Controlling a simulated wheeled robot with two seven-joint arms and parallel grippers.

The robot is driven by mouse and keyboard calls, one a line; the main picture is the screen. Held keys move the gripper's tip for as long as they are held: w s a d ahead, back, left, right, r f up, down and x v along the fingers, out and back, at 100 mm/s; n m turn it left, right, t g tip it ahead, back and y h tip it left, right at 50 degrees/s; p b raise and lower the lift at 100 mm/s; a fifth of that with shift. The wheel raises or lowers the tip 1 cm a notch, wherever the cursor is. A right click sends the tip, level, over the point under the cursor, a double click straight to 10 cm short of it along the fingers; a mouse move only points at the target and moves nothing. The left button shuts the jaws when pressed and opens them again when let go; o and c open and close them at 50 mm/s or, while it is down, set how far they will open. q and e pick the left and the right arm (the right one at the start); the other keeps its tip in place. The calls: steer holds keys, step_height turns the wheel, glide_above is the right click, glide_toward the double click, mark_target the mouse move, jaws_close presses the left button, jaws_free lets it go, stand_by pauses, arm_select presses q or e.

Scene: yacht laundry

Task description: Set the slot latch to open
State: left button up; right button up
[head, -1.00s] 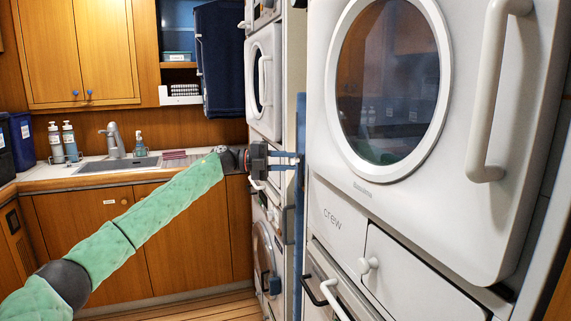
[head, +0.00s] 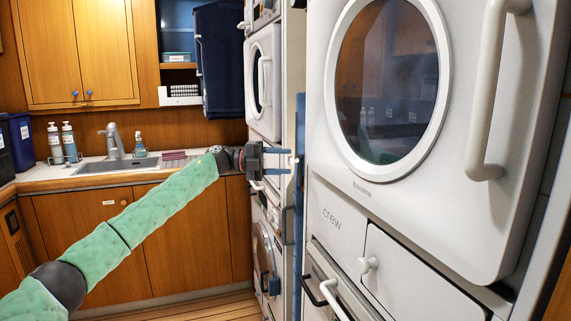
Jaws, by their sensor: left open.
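My left gripper (head: 281,162) reaches in from the left, its two blue fingers apart, one above the other. Its tips are at the narrow gap beside the stacked machines. A small white piece (head: 294,160) shows just beyond the fingertips, by a blue vertical strip (head: 299,205). It may be the slot latch, but it is too small to tell its setting. I cannot tell whether the fingers touch it. Nothing shows held between the fingers. My right gripper is not in view.
A large white machine with a round door (head: 388,80) and a long handle (head: 492,95) fills the right. More machines (head: 263,80) stand behind. A sink (head: 115,165) is at the back left.

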arm_select(q)
steer(key=a+b, duration=0.1)
steer(key=a, duration=0.5)
steer(key=shift+w+a, duration=0.25)
steer(key=shift+a, duration=0.05)
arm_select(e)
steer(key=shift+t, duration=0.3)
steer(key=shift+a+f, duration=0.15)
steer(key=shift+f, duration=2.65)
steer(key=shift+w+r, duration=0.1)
